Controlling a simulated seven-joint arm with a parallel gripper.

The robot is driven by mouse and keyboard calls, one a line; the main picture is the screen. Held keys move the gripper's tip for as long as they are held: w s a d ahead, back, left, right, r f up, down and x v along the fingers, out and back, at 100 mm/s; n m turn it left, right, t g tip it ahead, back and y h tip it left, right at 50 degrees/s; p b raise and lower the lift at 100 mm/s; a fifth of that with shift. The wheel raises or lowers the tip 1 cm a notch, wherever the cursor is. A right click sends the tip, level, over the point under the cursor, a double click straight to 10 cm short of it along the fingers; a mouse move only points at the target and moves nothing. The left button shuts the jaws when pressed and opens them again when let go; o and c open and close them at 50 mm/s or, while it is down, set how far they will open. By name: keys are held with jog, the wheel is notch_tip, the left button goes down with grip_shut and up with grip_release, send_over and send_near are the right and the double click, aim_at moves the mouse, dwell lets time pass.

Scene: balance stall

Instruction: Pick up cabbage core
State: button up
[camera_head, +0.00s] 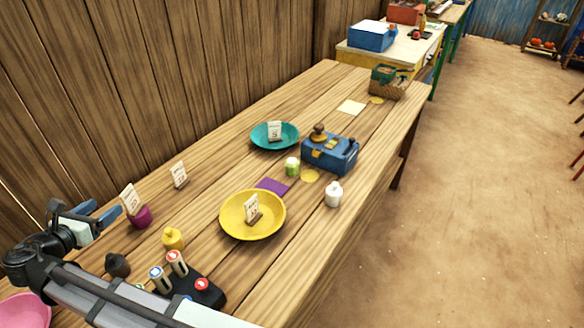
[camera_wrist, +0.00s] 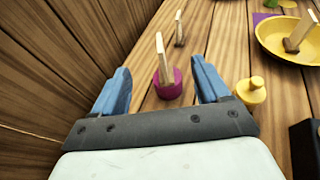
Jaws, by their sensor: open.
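My gripper (camera_head: 106,211) is open at the left end of the wooden table, and its two blue fingers also show in the wrist view (camera_wrist: 160,68). A small purple round piece (camera_head: 140,218) with an upright card stuck in it stands just beyond the fingers. In the wrist view the purple piece (camera_wrist: 168,90) lies between the finger lines, with no contact visible. A small pale green piece (camera_head: 292,167) stands mid-table, far from my gripper. I cannot tell for sure which of these is the cabbage core.
Near my gripper stand a card (camera_head: 180,175), a yellow bottle (camera_head: 173,239) and a dark block with knobs (camera_head: 208,294). A yellow plate (camera_head: 231,228), teal plate (camera_head: 262,146), blue scale (camera_head: 330,155) and white bottle (camera_head: 334,194) stand farther along. A plank wall (camera_head: 150,80) borders the left.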

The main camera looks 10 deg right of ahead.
notch_tip(320, 180, up, 6)
jog(key=m+g+y, duration=0.6)
jog(key=m+g, duration=0.7)
jog(key=m, duration=0.2)
send_over(292, 161)
jog(key=shift+m, duration=0.3)
jog(key=f, duration=1.2)
jog(key=shift+s+f, duration=0.2)
jog(key=shift+f, duration=0.05)
jog(key=shift+w+f, duration=0.2)
jog(key=shift+f, duration=2.85)
